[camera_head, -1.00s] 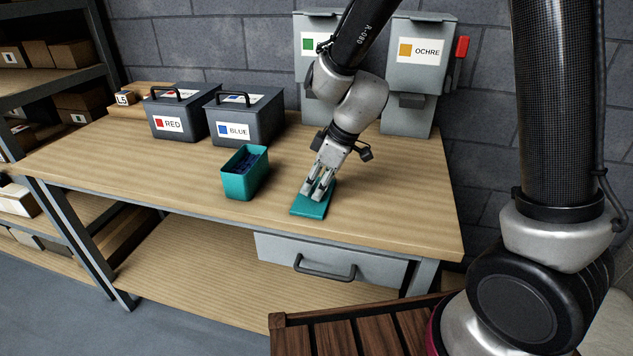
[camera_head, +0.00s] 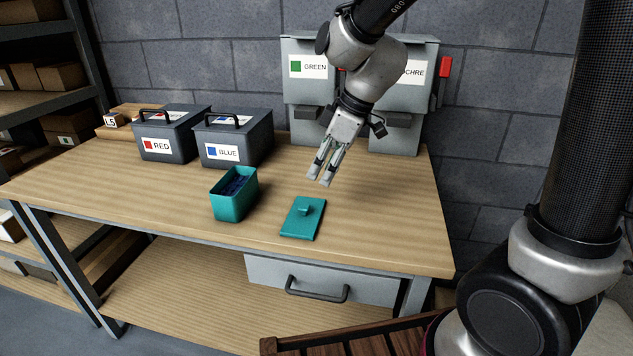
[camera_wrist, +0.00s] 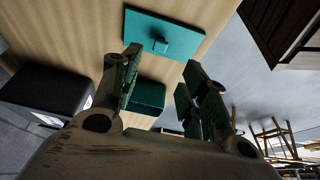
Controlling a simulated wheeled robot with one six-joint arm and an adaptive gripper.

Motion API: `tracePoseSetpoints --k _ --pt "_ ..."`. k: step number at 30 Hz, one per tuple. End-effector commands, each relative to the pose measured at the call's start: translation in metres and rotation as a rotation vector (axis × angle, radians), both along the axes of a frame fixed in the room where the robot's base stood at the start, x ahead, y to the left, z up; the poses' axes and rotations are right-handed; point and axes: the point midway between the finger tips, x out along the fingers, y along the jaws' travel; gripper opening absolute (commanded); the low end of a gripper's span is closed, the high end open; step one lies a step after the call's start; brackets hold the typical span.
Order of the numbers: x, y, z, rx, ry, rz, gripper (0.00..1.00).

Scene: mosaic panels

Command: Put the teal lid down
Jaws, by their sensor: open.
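The teal lid (camera_head: 301,222) lies flat on the workbench near its front edge, its small handle upward. It also shows in the wrist view (camera_wrist: 185,29), beyond my fingertips. My gripper (camera_head: 321,181) is open and empty, above the bench and a little behind the lid, apart from it. The open teal box (camera_head: 231,204) stands upright on the bench to the left of the lid, with dark blue items inside. Part of the box shows between my fingers in the wrist view (camera_wrist: 150,93).
The red-labelled bin (camera_head: 170,133) and the blue-labelled bin (camera_head: 235,139) stand at the back left. Green-labelled (camera_head: 306,90) and ochre-labelled (camera_head: 404,95) dispensers are by the wall. The bench (camera_head: 390,220) is clear right of the lid. A drawer (camera_head: 345,282) hangs below.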

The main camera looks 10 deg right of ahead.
Motion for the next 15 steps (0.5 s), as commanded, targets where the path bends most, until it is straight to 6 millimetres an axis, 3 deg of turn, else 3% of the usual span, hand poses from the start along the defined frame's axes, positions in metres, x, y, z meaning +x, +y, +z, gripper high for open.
tracePoseSetpoints --k 9,11,15 --pt "-0.004 -0.011 0.013 0.0 0.001 -0.027 0.44" --pt "-0.009 -0.025 0.022 -0.001 0.003 -0.079 0.44" --pt "-0.04 -0.088 0.054 -0.006 0.018 -0.33 0.44"
